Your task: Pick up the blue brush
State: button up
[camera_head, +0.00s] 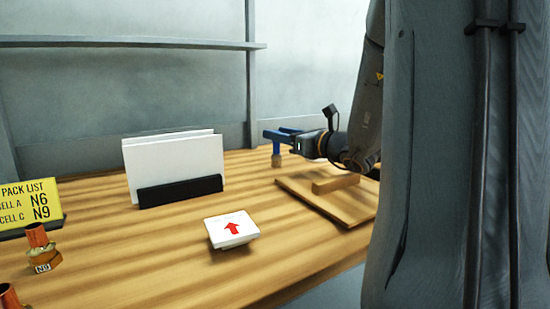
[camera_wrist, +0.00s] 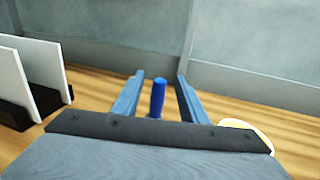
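The blue brush (camera_head: 276,147) stands upright on the wooden table near the back wall, blue handle up and a tan lower end down. In the wrist view, its blue handle (camera_wrist: 157,98) rises between the two fingers of my gripper (camera_wrist: 160,90), with a gap on each side. In the head view, my gripper (camera_head: 283,133) reaches in from the right, level with the upper handle. The fingers are open and do not visibly touch the brush. The brush's lower part is hidden in the wrist view by the gripper body.
A wooden board (camera_head: 314,203) with a wooden block (camera_head: 336,184) lies right of the brush. A black holder (camera_head: 180,191) with white panels (camera_head: 175,160) stands left. A white arrow box (camera_head: 231,230), yellow sign (camera_head: 28,203) and copper-coloured fittings (camera_head: 40,250) are nearer. The wall is close behind.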

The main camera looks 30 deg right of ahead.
jog(key=x, duration=0.5)
jog(key=shift+w+f, duration=0.15)
jog(key=shift+f, duration=0.1)
grip_shut()
